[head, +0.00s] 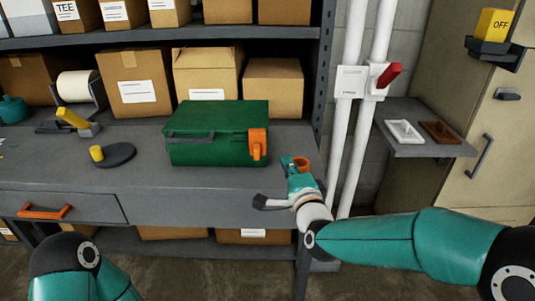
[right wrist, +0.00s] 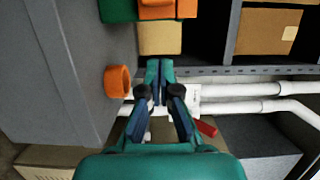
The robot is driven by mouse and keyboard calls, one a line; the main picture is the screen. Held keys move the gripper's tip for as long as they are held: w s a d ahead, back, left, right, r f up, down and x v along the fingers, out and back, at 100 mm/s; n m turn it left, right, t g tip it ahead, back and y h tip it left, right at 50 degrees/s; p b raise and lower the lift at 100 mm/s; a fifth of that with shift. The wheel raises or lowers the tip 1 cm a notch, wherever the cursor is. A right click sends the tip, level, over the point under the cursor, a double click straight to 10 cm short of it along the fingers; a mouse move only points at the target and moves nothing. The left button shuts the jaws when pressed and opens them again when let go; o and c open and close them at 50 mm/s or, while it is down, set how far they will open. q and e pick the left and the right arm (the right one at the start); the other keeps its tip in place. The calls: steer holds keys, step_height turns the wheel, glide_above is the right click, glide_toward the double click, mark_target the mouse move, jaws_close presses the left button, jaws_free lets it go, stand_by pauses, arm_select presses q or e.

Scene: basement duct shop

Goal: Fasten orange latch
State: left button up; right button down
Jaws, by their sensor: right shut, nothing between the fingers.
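A green box (head: 218,140) with its lid down sits on the grey bench. The orange latch (head: 257,143) is on its front near the right corner; I cannot tell whether it is hooked. My right gripper (head: 280,181) is shut and empty, in front of the bench's right end, below and to the right of the latch, apart from it. In the right wrist view the closed fingertips (right wrist: 159,66) point toward the top, where the green box (right wrist: 117,10) and orange latch (right wrist: 165,8) are partly cut off. My left arm shows at lower left; its gripper is out of frame.
A round orange piece (head: 302,164) is close by the right gripper and also shows in the right wrist view (right wrist: 117,81). White pipes (head: 352,130) with a red-handled switch (head: 388,75) stand right of the bench. A yellow-knobbed dark disc (head: 114,156) lies left of the box.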

mark_target(264, 148)
steer(key=x, duration=0.1)
steer(key=p+x, duration=0.1)
steer(key=x, duration=0.1)
steer(key=shift+a+r, duration=0.1)
steer(key=shift+a, duration=0.25)
steer(key=shift+a+p, duration=0.35)
steer(key=shift+a, duration=1.35)
steer(key=shift+s, duration=0.1)
